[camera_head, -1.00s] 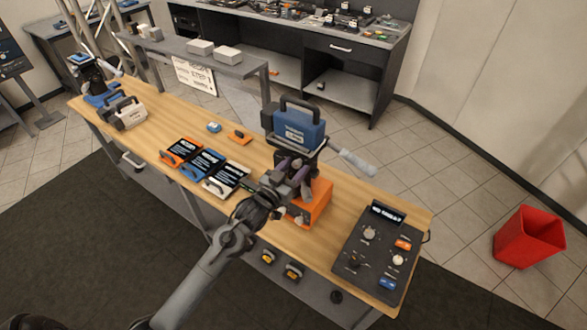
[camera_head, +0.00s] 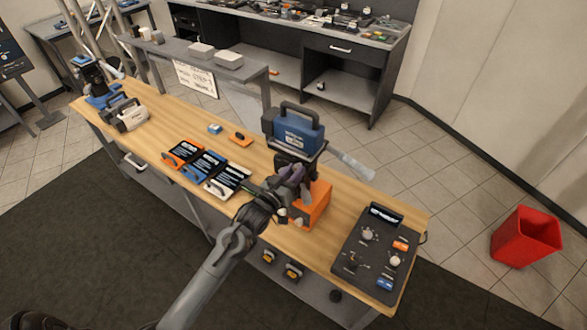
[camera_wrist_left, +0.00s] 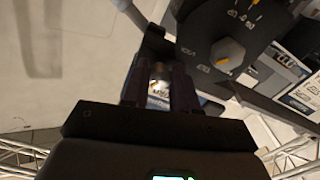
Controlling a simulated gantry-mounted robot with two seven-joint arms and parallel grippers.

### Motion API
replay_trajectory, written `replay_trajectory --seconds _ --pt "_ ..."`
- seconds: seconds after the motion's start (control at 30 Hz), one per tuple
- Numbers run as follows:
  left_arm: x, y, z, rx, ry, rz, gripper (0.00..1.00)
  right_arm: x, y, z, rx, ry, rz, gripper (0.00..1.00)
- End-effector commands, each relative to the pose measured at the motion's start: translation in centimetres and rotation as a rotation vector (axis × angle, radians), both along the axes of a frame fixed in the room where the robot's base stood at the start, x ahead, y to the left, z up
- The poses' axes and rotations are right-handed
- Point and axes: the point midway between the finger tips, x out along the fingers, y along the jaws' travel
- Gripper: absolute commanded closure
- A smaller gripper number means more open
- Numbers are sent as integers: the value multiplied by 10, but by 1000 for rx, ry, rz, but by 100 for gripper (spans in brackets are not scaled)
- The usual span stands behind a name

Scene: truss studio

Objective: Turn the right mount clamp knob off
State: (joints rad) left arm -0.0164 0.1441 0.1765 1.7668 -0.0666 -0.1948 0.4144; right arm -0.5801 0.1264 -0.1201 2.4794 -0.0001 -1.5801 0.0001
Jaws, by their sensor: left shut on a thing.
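The right mount is an orange base (camera_head: 312,205) with a dark upper part, carrying a blue camera-like device (camera_head: 297,130) with a dark top handle. A pale bar (camera_head: 352,165) sticks out to the right. My left gripper (camera_head: 298,178) is at the mount's front, just above the orange base, shut on a small part that its fingers mostly hide, apparently the clamp knob. In the left wrist view the close-set fingers (camera_wrist_left: 163,88) reach to a dark part (camera_wrist_left: 153,42). My right gripper is not in view.
A black control panel (camera_head: 370,250) with knobs and buttons lies on the table's right end. Orange, blue and white cases (camera_head: 207,168) lie left of the gripper. Another mount with a camera (camera_head: 95,80) stands at the far left. A red bin (camera_head: 525,237) is on the floor.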

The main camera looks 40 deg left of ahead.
Motion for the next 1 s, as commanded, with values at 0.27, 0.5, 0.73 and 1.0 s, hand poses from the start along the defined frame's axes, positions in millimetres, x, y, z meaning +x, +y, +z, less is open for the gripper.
replay_trajectory --seconds 0.27,0.5,0.73,1.0 --pt "0 -1 4 -265 -27 1 100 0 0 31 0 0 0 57" --pt "0 -2 5 -491 -54 2 100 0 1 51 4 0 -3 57" --pt "1 -3 5 -708 -77 1 100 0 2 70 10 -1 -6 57" --pt "1 -3 6 -958 -104 1 100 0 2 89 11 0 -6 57"
